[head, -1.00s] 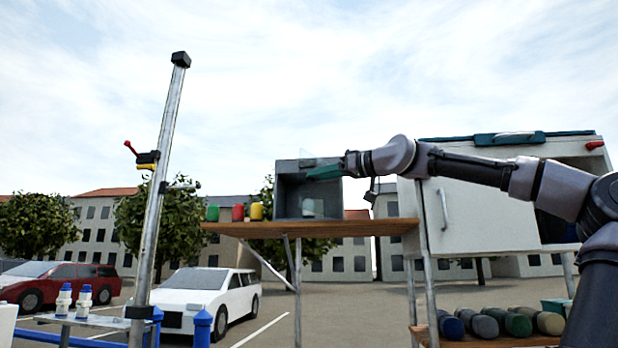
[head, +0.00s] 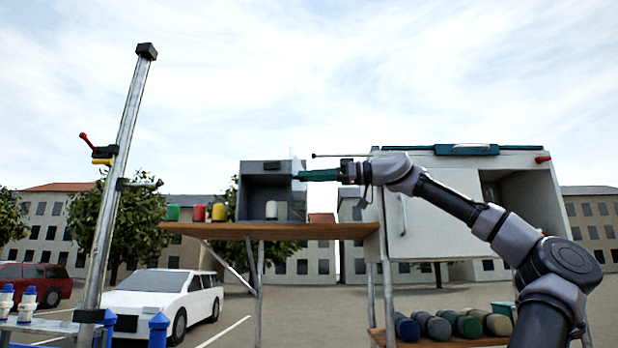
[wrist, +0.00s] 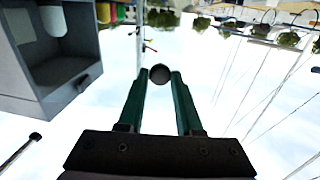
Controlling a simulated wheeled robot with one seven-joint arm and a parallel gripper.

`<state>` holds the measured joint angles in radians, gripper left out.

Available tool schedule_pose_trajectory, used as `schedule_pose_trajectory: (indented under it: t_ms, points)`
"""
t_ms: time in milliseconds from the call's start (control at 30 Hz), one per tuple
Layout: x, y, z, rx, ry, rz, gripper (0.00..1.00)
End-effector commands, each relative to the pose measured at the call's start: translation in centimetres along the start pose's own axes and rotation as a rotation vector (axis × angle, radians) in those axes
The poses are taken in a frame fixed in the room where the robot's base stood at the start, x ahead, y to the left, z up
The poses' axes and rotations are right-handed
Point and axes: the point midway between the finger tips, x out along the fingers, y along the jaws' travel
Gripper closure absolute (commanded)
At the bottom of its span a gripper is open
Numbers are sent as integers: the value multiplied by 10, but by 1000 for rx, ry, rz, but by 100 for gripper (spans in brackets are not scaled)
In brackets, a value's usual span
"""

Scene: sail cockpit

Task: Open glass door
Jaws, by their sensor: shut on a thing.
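A small grey box (head: 252,167) with an open dark front stands on a wooden shelf, with a white container (head: 283,210) inside. A faint, nearly transparent glass pane (head: 296,160) shows at the box's right side, seen almost edge-on. My gripper (head: 298,176) comes in from the right with teal fingers at that pane. In the wrist view, my gripper (wrist: 160,80) is closed around a dark round knob (wrist: 160,74) between its fingertips. The glass itself is hard to make out there. The grey box (wrist: 88,50) stands left of the fingers.
Green, red and yellow canisters (head: 199,213) stand left of the box on the wooden shelf (head: 335,231). A large white cabinet (head: 437,215) stands to the right, behind my arm. A leaning metal pole (head: 120,170) is at the left. Air in front of the box is free.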

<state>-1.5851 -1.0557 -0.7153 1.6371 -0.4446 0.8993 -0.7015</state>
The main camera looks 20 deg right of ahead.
Motion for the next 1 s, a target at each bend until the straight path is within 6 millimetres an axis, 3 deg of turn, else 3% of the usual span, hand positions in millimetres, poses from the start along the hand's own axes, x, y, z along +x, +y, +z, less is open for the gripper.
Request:
schedule_pose_trajectory:
  t_ms: [133,167,200,233,633,1000]
  points:
    - [-1,1,-1,-1,3,3,100]
    - [0,0,-1,-1,3,3,54]
    - [0,0,-1,-1,2,3,39]
    - [0,0,-1,-1,2,3,36]
    - [-8,1,-1,0,2,4,36]
    - [-78,1,-1,1,4,5,36]
